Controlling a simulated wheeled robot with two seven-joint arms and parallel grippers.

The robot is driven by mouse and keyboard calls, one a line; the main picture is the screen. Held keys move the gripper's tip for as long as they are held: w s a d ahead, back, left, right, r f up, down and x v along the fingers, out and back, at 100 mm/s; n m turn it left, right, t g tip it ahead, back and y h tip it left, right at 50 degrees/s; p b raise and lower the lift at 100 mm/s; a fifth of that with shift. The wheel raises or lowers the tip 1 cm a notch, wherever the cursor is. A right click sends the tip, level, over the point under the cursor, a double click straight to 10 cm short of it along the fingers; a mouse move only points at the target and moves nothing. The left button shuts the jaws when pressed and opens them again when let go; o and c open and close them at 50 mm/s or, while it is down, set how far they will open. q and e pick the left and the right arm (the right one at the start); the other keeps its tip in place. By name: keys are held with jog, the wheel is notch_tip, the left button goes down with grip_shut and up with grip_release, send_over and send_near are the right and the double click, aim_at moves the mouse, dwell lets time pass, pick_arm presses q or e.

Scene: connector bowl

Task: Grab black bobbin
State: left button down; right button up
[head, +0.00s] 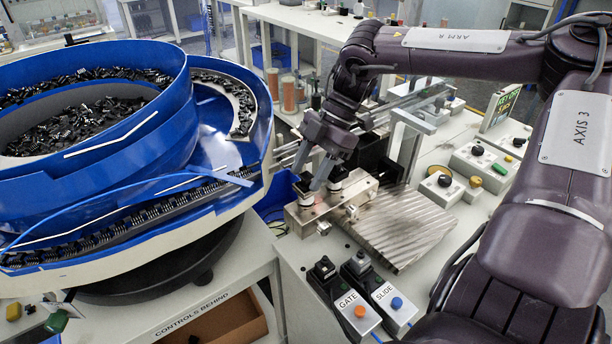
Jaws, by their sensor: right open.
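A small dark piece that looks like the black bobbin (304,187) stands on the metal fixture block (312,210) at the centre. A second dark-topped piece (336,177) stands just to its right. My right gripper (312,176) points down over the fixture with its fingers open. Its fingertips are right by the dark piece, and I cannot tell whether they touch it. The fingers partly hide the top of the fixture. My left gripper is not in view.
A blue bowl feeder (130,135) full of black parts fills the left, its track ending near the fixture. A ribbed metal plate (410,235) lies right of the fixture. GATE (352,307) and SLIDE (392,297) control boxes stand in front. Button boxes (485,162) stand at the right.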

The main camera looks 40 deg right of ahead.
jog(key=shift+f, duration=0.1)
jog(key=c, duration=0.4)
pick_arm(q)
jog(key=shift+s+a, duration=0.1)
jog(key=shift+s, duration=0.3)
pick_arm(e)
grip_shut()
